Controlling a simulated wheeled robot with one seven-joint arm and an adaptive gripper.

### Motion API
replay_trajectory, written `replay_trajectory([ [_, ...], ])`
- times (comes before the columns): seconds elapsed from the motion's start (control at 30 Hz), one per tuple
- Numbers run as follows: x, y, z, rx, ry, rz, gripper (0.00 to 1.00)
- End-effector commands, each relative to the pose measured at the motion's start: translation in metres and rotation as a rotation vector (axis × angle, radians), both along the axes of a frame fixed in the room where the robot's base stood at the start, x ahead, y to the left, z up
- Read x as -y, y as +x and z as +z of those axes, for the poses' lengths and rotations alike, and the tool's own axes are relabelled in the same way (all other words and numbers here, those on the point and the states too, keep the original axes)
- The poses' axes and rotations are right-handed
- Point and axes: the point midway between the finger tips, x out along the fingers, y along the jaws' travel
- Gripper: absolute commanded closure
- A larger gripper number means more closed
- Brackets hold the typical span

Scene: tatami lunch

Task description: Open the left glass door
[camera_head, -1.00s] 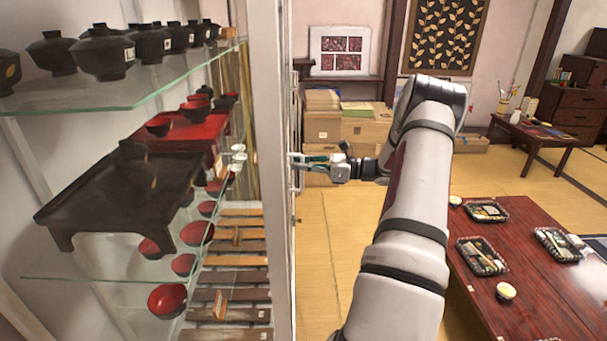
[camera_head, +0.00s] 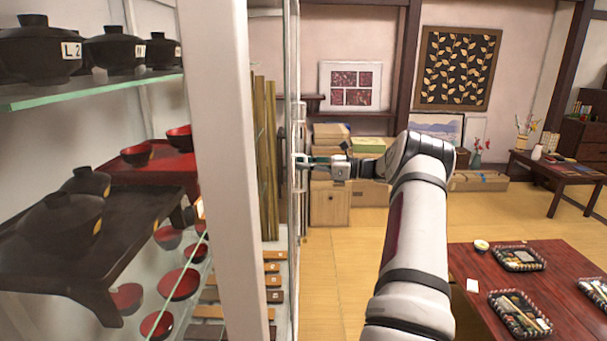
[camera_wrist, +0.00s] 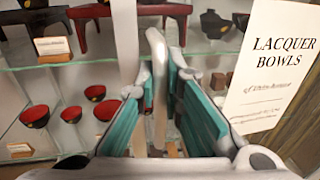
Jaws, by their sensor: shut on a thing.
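The glass door (camera_head: 291,120) shows nearly edge-on in the head view, to the right of the thick white cabinet post (camera_head: 215,150). Its pale vertical handle (camera_head: 303,190) stands out from its right side. My gripper (camera_head: 308,160) reaches the handle from the right and is shut on it. In the wrist view the pale handle (camera_wrist: 158,85) runs upright between the two teal-padded fingers of my gripper (camera_wrist: 165,85). How far the door stands from its frame is hard to tell.
Glass shelves (camera_head: 100,93) hold dark lidded bowls and a black low table (camera_head: 100,240). A lacquer bowls sign (camera_wrist: 265,65) shows in the wrist view. A red table (camera_head: 480,270) with lunch trays stands at right. Boxes (camera_head: 330,205) stand behind. Tatami between is clear.

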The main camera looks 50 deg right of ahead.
Motion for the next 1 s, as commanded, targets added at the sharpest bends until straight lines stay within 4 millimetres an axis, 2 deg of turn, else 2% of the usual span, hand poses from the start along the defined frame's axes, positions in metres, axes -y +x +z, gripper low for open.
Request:
replay_trajectory([
  [0.4,0.003,0.001,0.001,0.0,0.0,-0.001,1.0],
  [0.5,0.003,0.001,0.001,0.0,-0.001,-0.001,0.73],
  [0.53,0.003,0.001,0.001,-0.001,0.0,-0.001,0.7],
  [0.87,0.003,0.0,0.0,-0.001,0.0,-0.001,0.7],
  [1.0,0.01,-0.012,0.0,-0.001,0.0,-0.003,0.7],
])
